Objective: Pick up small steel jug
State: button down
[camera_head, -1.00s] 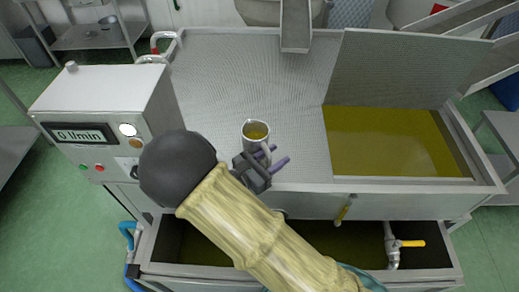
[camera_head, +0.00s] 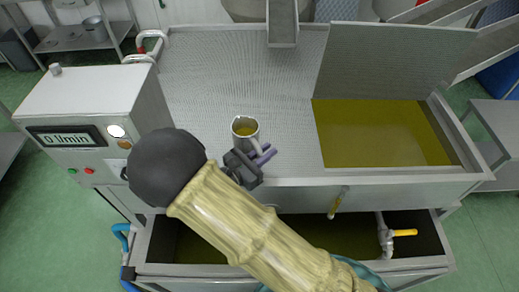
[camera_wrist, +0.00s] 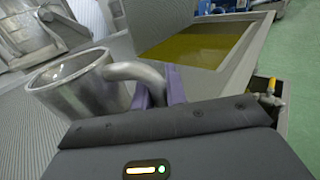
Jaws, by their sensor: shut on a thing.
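The small steel jug (camera_head: 246,142) stands upright on the perforated steel top, near its front edge, with yellowish liquid or a yellow reflection inside. My gripper (camera_head: 262,156) reaches it from the front, its purple-tipped fingers at the handle side. In the wrist view the jug (camera_wrist: 78,98) fills the left, and its curved handle (camera_wrist: 135,71) runs to the purple fingers (camera_wrist: 160,88). The fingers are shut on the handle. The exact contact is partly hidden by the dark gripper body. I cannot tell any gap under the jug.
The perforated top (camera_head: 220,70) is clear around the jug. An open tank of yellow-green liquid (camera_head: 375,135) lies to the right, under a raised perforated lid (camera_head: 395,65). A control box (camera_head: 90,100) stands at left. A steel chute (camera_head: 282,25) comes in from behind.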

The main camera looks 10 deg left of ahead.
jog(key=shift+r, duration=0.15)
notch_tip(320, 180, up, 10)
jog(key=b, duration=0.1)
jog(key=shift+b, duration=0.35)
dwell(0.6)
jog(key=shift+w, duration=0.1)
dwell(0.6)
jog(key=shift+s, duration=0.2)
dwell(0.4)
jog(key=shift+w, duration=0.1)
